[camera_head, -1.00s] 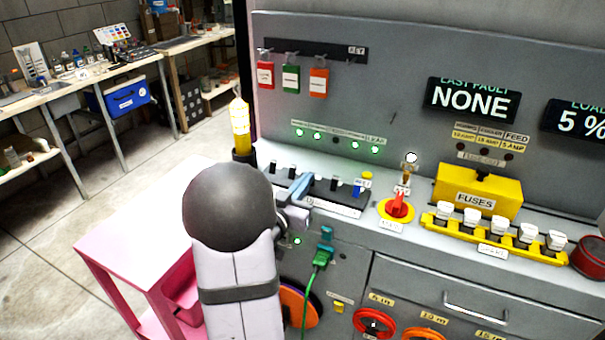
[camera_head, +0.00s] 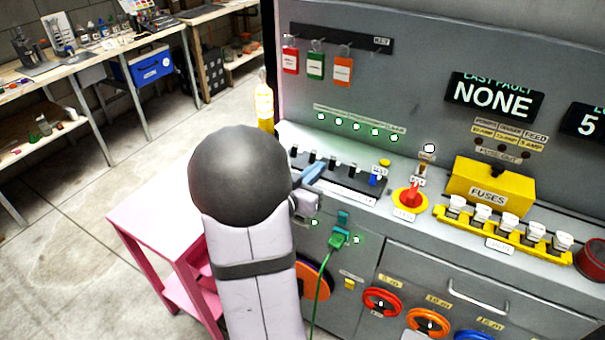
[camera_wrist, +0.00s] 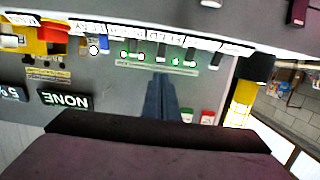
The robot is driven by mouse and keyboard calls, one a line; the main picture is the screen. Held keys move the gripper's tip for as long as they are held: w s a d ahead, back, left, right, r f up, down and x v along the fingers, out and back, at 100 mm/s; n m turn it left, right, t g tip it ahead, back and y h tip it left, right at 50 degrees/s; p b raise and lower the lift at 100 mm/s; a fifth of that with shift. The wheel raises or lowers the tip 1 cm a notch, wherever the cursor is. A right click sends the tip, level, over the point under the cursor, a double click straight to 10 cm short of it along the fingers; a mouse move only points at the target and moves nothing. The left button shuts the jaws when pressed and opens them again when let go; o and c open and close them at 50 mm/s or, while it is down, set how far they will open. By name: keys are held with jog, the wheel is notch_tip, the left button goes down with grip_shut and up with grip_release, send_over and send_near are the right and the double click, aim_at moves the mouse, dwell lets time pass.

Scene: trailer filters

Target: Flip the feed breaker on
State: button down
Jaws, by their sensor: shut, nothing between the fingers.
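The breaker strip (camera_head: 350,187) is a dark bar along the left of the console ledge, with several small black switches and one blue switch (camera_head: 375,180). Its labels are too small to read surely in the head view, so I cannot tell which switch is the feed breaker. My gripper (camera_head: 314,170) has light blue fingers, shut and empty, at the left half of the strip. They partly hide it; contact with a switch is unclear. In the wrist view, upside down, the fingers (camera_wrist: 160,100) point toward the labelled switch row. All the green lamps (camera_head: 357,126) above the strip are lit.
A green plug and cable (camera_head: 338,239) hang below. A pink cart (camera_head: 160,215) is at the left.

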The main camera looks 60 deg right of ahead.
jog(key=a+r+b, duration=0.3)
jog(key=a+b, duration=0.4)
dwell(0.5)
dwell(0.5)
